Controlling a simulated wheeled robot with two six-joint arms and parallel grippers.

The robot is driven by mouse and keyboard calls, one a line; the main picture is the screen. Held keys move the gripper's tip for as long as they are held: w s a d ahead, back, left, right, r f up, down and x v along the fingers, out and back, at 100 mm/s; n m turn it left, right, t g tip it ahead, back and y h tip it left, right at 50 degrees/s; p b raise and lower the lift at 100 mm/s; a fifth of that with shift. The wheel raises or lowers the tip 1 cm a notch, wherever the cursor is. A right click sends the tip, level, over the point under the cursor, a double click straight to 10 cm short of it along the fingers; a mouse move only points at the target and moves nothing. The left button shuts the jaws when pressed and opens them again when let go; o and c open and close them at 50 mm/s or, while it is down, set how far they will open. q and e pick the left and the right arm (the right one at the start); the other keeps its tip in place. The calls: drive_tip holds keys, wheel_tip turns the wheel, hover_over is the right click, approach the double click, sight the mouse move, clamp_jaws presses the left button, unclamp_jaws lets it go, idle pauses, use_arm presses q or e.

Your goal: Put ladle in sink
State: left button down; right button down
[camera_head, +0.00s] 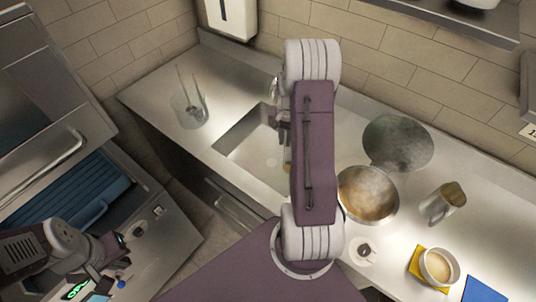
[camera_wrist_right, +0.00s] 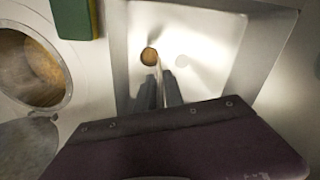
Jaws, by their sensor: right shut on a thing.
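The ladle (camera_wrist_right: 149,56) shows in the right wrist view as a small brown round end on a thin handle. My right gripper (camera_wrist_right: 162,90) is shut on the handle, with the brown end beyond the fingertips. The sink (camera_head: 243,152) is a square metal basin in the middle of the counter; its basin also fills the centre of the right wrist view (camera_wrist_right: 225,60). The ladle appears over the basin; I cannot tell its height or whether it touches the bottom. In the head view my right arm hides most of the ladle. My left gripper (camera_head: 108,283) is at the lower left, its fingers unclear.
A pan of brown sauce (camera_head: 367,195) and a round grey lid (camera_head: 398,143) lie right of the sink. A metal container (camera_head: 446,202), a cup (camera_head: 438,266) and a blue cloth (camera_head: 484,290) stand further right. A utensil holder (camera_head: 188,108) is left. A green sponge (camera_wrist_right: 72,18) lies beside the basin.

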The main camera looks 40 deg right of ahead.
drive_tip(key=w+a+f+p, duration=0.2)
drive_tip(key=w+a+f, duration=0.2)
drive_tip(key=f, duration=0.5)
drive_tip(key=shift+w+a, duration=0.3)
drive_tip(key=shift+w, duration=0.85)
drive_tip(key=c, duration=1.5)
unclamp_jaws()
drive_tip(key=shift+o, duration=0.2)
drive_tip(key=shift+r, duration=0.1)
